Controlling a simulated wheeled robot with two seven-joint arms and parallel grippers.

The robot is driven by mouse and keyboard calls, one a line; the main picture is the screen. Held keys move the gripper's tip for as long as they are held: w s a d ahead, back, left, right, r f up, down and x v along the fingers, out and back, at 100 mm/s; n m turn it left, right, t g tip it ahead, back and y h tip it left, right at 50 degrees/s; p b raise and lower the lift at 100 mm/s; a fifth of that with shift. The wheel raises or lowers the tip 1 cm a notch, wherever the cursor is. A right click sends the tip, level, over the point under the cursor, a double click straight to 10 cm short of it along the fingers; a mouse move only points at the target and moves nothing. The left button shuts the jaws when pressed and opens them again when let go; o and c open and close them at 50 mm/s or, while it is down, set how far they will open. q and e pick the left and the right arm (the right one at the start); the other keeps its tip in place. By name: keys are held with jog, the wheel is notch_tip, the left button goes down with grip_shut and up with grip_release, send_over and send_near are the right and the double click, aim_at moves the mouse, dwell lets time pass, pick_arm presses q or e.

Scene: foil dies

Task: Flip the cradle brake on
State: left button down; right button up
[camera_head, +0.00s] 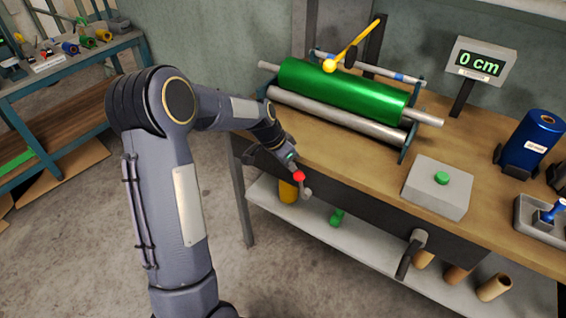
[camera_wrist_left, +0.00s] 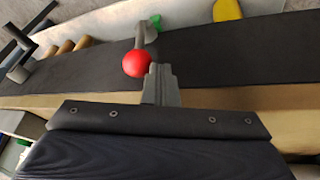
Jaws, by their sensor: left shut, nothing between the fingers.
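A red ball knob (camera_head: 299,176) sits on a short grey lever (camera_head: 305,192) at the front face of the bench. The knob also shows in the wrist view (camera_wrist_left: 136,63), with its grey lever (camera_wrist_left: 147,35) behind it. My left gripper (camera_head: 291,166) is shut and empty, its tips right beside the knob. In the wrist view the closed fingers (camera_wrist_left: 161,74) overlap the knob's right edge; I cannot tell whether they touch. A green foil roll (camera_head: 340,88) lies in the cradle (camera_head: 410,125) on the bench. My right gripper is not in view.
A yellow lever (camera_head: 355,45) stands behind the roll, and a display (camera_head: 480,64) reads 0 cm. A grey box with a green button (camera_head: 437,187) and a blue roll (camera_head: 535,140) are on the bench (camera_head: 335,160). A grey and black fitting (camera_head: 411,254) sticks out in front.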

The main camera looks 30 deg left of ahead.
aim_at(303, 171)
pick_arm(q)
jog(key=d+y, duration=0.1)
jog(key=d, duration=0.1)
jog(key=d+r+y+p, duration=0.1)
jog(key=shift+s+d+m+y, duration=0.15)
jog(key=shift+d+m+y, duration=0.15)
jog(key=shift+d+y, duration=0.1)
jog(key=shift+s+d+f+y+b, duration=0.15)
jog(key=shift+d+y+b, duration=0.25)
jog(key=shift+d+y, duration=0.85)
jog(key=shift+d+f+y+b, duration=0.15)
jog(key=shift+d+y+b, duration=0.35)
jog(key=shift+d+y, duration=0.25)
jog(key=shift+s+d+f, duration=0.1)
jog(key=shift+d, duration=0.55)
jog(key=shift+d+t+b, duration=0.15)
jog(key=shift+t+b, duration=0.15)
